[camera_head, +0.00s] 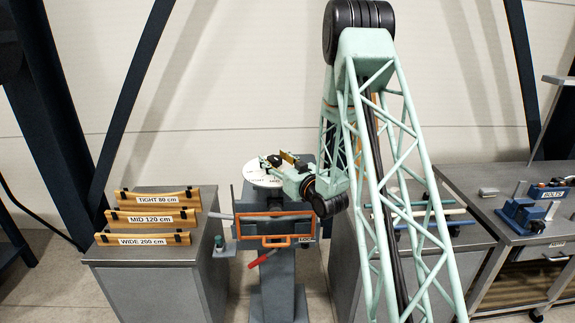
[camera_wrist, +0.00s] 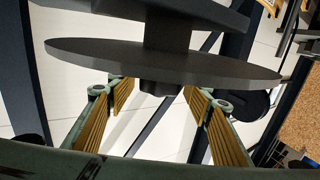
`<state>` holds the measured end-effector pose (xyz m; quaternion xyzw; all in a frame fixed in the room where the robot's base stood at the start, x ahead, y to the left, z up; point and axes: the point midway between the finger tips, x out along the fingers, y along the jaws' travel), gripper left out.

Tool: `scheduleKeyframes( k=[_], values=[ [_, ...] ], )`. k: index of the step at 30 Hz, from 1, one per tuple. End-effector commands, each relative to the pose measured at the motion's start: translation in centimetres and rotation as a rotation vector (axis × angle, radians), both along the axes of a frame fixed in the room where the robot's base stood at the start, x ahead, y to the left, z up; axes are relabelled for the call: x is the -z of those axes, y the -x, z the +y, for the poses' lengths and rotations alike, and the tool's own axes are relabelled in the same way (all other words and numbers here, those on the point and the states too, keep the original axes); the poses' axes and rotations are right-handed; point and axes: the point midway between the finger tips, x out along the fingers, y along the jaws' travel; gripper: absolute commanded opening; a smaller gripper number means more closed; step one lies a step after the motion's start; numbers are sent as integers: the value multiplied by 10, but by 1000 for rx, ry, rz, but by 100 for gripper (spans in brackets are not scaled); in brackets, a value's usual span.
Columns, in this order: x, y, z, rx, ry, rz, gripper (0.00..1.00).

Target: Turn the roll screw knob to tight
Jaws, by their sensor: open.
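A pale round dial plate (camera_head: 256,174) with small dark lettering sits on a stand left of the image centre in the head view. My gripper (camera_head: 281,160) reaches over its right side, and the knob cannot be made out there. In the wrist view the plate (camera_wrist: 100,55) is a dark disc seen edge-on. A small dark block (camera_wrist: 160,88), likely the roll screw knob, sticks out from its face. My gripper (camera_wrist: 160,100) is open, with yellow-brown finger pads on both sides of the block. Clear gaps show between pads and block. The knob's turn setting cannot be read.
A cabinet (camera_head: 155,252) at left carries wooden bars labelled TIGHT 80 cm, MID 120 cm and WIDE 200 cm. An orange-framed panel (camera_head: 275,228) and a red-handled lever (camera_head: 258,260) are below the dial. A bench (camera_head: 500,210) with blue tools stands at right.

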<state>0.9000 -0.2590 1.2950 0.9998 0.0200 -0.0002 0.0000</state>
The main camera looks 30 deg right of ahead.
Motion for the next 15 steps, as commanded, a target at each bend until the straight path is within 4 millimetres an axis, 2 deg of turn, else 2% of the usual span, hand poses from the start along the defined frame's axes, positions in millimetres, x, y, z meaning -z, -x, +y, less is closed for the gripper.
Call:
scheduleKeyframes(
  k=[11,15],
  values=[
    [-1,0,-1,-60,-1,0,46],
    [1,12,-3,-60,0,1,46]
  ],
)
